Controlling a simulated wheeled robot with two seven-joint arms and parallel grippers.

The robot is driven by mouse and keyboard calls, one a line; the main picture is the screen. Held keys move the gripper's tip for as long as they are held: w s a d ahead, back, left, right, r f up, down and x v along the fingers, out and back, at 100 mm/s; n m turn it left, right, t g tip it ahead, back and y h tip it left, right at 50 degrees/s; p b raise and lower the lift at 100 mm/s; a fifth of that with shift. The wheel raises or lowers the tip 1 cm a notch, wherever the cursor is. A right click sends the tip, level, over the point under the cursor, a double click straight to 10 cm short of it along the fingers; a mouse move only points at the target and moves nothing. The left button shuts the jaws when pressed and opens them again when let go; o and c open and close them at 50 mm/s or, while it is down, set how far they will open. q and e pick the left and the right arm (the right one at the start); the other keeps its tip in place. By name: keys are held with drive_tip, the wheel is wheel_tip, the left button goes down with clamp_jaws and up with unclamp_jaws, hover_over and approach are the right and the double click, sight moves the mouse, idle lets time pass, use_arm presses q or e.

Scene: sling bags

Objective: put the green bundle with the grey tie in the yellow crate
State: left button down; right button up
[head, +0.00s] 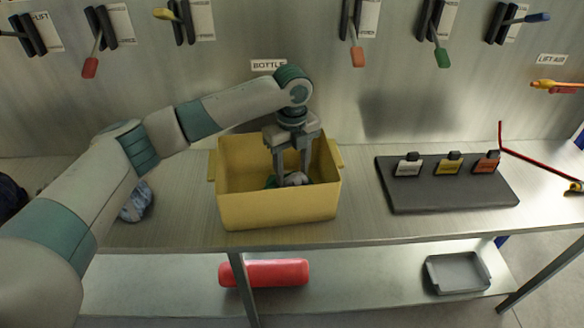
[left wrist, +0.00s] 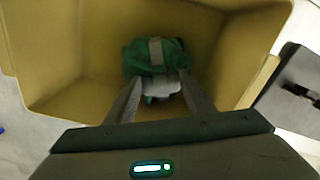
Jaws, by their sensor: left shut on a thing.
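The yellow crate (head: 278,206) stands on the metal table in the middle of the head view. My left gripper (head: 292,180) reaches down inside it from above. The green bundle with the grey tie (left wrist: 155,55) is between its fingers, low in the crate; in the head view only a little green (head: 271,181) shows past the crate's front wall. In the left wrist view the left gripper (left wrist: 158,92) is shut on the bundle, with a pale grey part under the green. Whether the bundle touches the crate floor cannot be told. My right gripper is not in view.
A dark board (head: 450,196) with three tagged blocks lies right of the crate. A bluish bundle (head: 137,204) is partly behind my left arm, and a dark item (head: 10,197) is at the far left. A red roll (head: 264,273) and grey tray (head: 457,272) are on the lower shelf.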

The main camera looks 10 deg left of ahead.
use_arm(q)
drive_tip(key=shift+f, duration=0.25)
drive_tip(key=c, duration=0.8)
unclamp_jaws()
drive_tip(key=shift+f, duration=0.15)
drive_tip(key=shift+c, duration=0.2)
drive_tip(key=shift+r+b, duration=0.4)
drive_tip(key=shift+r, duration=0.35)
wheel_tip(320, 180, up, 11)
drive_tip(key=b, duration=0.3)
drive_tip(key=shift+f, duration=0.1)
